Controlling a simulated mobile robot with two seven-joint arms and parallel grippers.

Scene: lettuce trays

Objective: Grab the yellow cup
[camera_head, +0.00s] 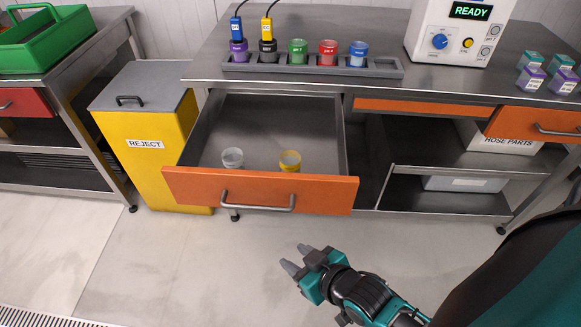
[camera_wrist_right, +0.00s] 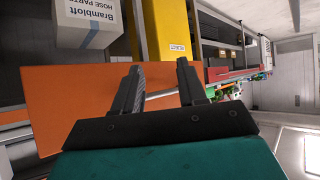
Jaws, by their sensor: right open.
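A yellow cup (camera_head: 290,161) stands upright inside the open drawer (camera_head: 260,192), near its front panel. A clear or white cup (camera_head: 232,158) stands to its left in the same drawer. My right gripper (camera_head: 294,258) is open and empty, in front of the drawer and lower than its front in the head view. In the right wrist view, the two fingers of my right gripper (camera_wrist_right: 160,84) are apart with nothing between them, and the orange drawer front shows beyond them. The cups do not show in the wrist view. My left gripper is not in view.
The drawer's handle (camera_head: 258,207) sticks out in front. The yellow reject bin (camera_head: 150,140) stands left of the drawer. On the counter are a rack (camera_head: 315,68) of several coloured-lid jars and a machine (camera_head: 459,30) reading READY. The floor before the drawer is clear.

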